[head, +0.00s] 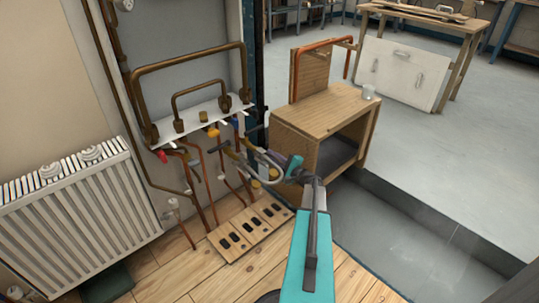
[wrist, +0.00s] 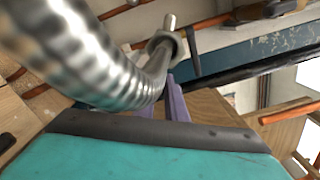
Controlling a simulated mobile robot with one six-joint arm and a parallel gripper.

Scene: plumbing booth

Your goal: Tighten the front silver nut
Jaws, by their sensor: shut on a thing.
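A silver corrugated hose (wrist: 95,55) curves across the left of the wrist view, close to the camera. At its upper end is a silver nut (wrist: 166,43) with a short silver pipe stub above it. The purple fingers of my gripper (wrist: 172,85) reach up to the nut and are shut on it. The hose hides part of the fingers and the exact contact. In the head view my gripper (head: 268,172) is at the pipework in front of the wooden cabinet, where the silver hose (head: 264,157) shows as a small loop; the nut is too small to make out there.
Copper pipes (head: 190,60) and a white bracket (head: 190,120) line the wall. A wooden cabinet (head: 325,108) stands right behind my gripper. A slotted wooden board (head: 250,232) lies on the floor below. A white radiator (head: 75,205) is at left. Grey floor at right is open.

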